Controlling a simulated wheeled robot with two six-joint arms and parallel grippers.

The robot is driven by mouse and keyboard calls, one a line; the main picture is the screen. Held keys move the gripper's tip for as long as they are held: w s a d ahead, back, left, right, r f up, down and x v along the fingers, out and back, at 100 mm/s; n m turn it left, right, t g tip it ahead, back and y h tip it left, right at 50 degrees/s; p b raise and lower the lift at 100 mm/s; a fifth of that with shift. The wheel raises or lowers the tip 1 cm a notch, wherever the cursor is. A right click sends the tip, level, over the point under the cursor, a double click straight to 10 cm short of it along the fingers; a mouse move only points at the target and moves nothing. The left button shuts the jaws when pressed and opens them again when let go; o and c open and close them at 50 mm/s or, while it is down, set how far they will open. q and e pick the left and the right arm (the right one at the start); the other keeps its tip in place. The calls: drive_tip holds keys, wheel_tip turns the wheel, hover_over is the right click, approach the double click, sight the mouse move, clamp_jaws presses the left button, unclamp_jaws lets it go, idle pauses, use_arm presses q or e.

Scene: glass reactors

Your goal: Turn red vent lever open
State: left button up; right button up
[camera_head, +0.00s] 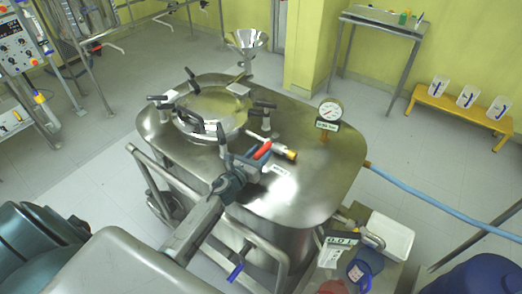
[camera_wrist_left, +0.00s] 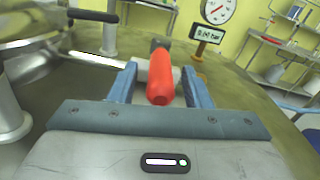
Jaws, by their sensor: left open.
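The red vent lever (camera_head: 262,150) is on a small valve on top of the steel reactor (camera_head: 320,185). In the left wrist view the red lever (camera_wrist_left: 160,75) lies between the two blue fingers of my left gripper (camera_wrist_left: 160,82), pointing back toward the palm. My left gripper (camera_head: 243,163) is open around the lever, with gaps beside it. The valve's metal pipe (camera_head: 284,152) with a brass end runs to the right of the lever. A label (camera_head: 279,171) sits just in front. My right gripper is not in view.
A round hatch (camera_head: 212,112) with black-handled clamps lies left of the lever. A pressure gauge (camera_head: 330,111) with a digital display stands to the right. A funnel (camera_head: 247,41) stands behind. A blue hose (camera_head: 425,196) leaves the reactor's right side.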

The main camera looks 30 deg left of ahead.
use_arm(q)
drive_tip(key=shift+w+d, duration=0.1)
drive_tip(key=shift+w, duration=0.25)
clamp_jaws()
